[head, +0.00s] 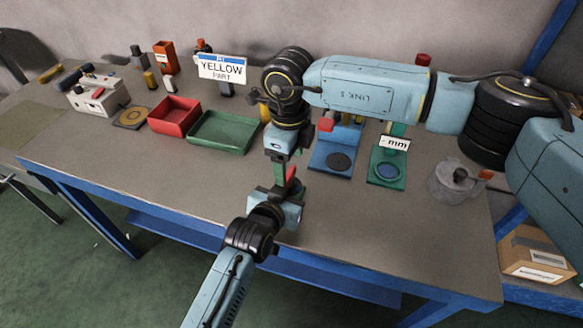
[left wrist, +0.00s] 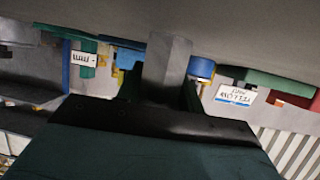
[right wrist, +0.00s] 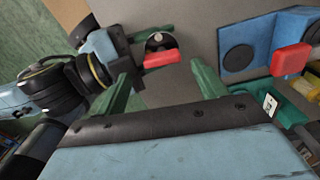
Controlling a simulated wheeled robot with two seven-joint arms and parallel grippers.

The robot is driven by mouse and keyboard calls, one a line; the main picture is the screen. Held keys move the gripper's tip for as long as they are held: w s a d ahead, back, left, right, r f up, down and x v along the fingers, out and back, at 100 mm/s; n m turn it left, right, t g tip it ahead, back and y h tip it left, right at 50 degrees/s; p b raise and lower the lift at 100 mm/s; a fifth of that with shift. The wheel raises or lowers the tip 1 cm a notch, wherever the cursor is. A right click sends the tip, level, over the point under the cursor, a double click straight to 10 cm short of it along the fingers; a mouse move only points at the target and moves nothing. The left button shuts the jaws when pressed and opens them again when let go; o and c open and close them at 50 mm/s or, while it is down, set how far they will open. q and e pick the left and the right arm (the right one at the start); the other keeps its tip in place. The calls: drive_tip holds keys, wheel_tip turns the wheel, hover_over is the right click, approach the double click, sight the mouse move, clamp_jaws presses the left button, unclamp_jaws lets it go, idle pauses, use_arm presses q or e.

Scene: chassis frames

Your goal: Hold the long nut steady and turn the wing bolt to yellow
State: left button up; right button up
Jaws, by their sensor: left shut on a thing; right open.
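My left gripper (head: 280,190) comes from the front and is shut on a grey block, the long nut (left wrist: 168,65), which stands between its green fingers in the left wrist view. A red piece, seemingly a wing of the wing bolt (right wrist: 161,58), shows at the left gripper beside a grey round part. It also shows in the head view (head: 291,174). My right gripper (right wrist: 165,82) is open, with the red piece just beyond its fingertips in its wrist view. In the head view it points down from above. The bolt's thread and any yellow mark are hidden.
A sign reading YELLOW PART (head: 222,69) stands at the back. A red tray (head: 173,115) and a green tray (head: 222,132) lie left of the grippers. Blue (head: 331,158) and green (head: 387,167) fixtures and a grey round part (head: 455,180) stand right. The front-left table is clear.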

sight(290, 173)
use_arm(q)
drive_tip(key=shift+s, duration=0.15)
use_arm(e)
drive_tip(key=shift+w+r, duration=0.1)
drive_tip(key=shift+r, duration=1.7)
use_arm(q)
drive_tip(key=o, duration=1.2)
drive_tip(key=shift+o, duration=0.2)
